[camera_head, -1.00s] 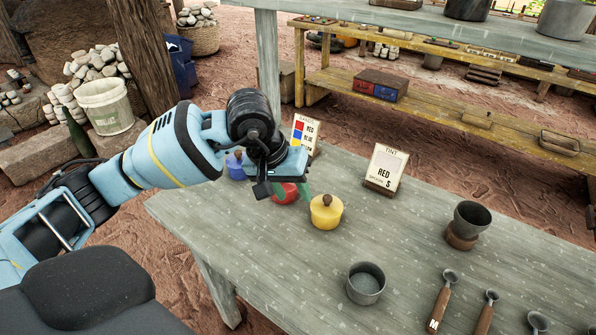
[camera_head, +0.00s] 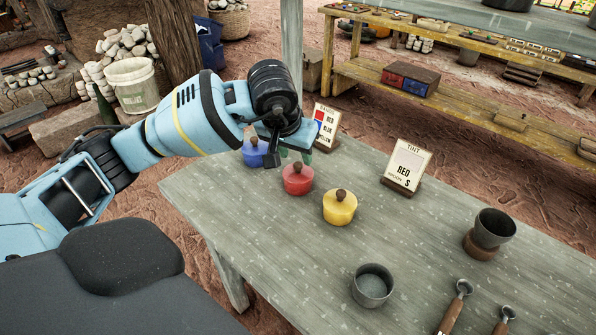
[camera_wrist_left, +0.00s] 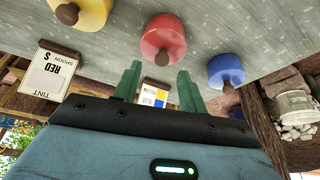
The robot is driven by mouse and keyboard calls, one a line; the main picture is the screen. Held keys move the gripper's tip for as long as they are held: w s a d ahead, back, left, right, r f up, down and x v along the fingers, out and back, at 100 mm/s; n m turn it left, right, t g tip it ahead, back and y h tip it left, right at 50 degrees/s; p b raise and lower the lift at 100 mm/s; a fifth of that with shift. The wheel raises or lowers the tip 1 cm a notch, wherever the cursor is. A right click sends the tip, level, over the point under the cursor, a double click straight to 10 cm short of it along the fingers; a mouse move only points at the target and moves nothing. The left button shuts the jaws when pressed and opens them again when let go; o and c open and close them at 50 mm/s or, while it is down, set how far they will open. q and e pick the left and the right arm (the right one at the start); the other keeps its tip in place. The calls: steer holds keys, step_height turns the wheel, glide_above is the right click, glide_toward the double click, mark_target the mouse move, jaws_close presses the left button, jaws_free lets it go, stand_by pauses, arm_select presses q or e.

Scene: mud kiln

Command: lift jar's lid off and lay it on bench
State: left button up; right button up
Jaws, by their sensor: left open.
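Three lidded jars with dark round knobs stand in a row on the grey bench (camera_head: 440,240): a blue jar (camera_head: 253,157), a red jar (camera_head: 297,184) and a yellow jar (camera_head: 340,212). All lids are on. My left gripper (camera_head: 294,153) is open and empty, with green fingers just behind the red jar and beside the blue one. In the left wrist view, the fingers (camera_wrist_left: 160,80) point toward the red jar (camera_wrist_left: 163,38), apart from it. The blue jar (camera_wrist_left: 226,70) and the yellow jar (camera_wrist_left: 84,12) flank it there. My right gripper is out of view.
A tint card reading RED, spoon S (camera_head: 407,165) stands behind the yellow jar. Another card (camera_head: 325,125) stands behind my gripper. A grey bowl (camera_head: 373,285), a dark cup on a stand (camera_head: 492,228) and spoons (camera_head: 456,303) occupy the right. Bench left of the jars is clear.

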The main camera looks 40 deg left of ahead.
mark_target(297, 164)
arm_select(q)
steer(key=x, duration=0.4)
steer(key=shift+a+f, duration=0.2)
jaws_close()
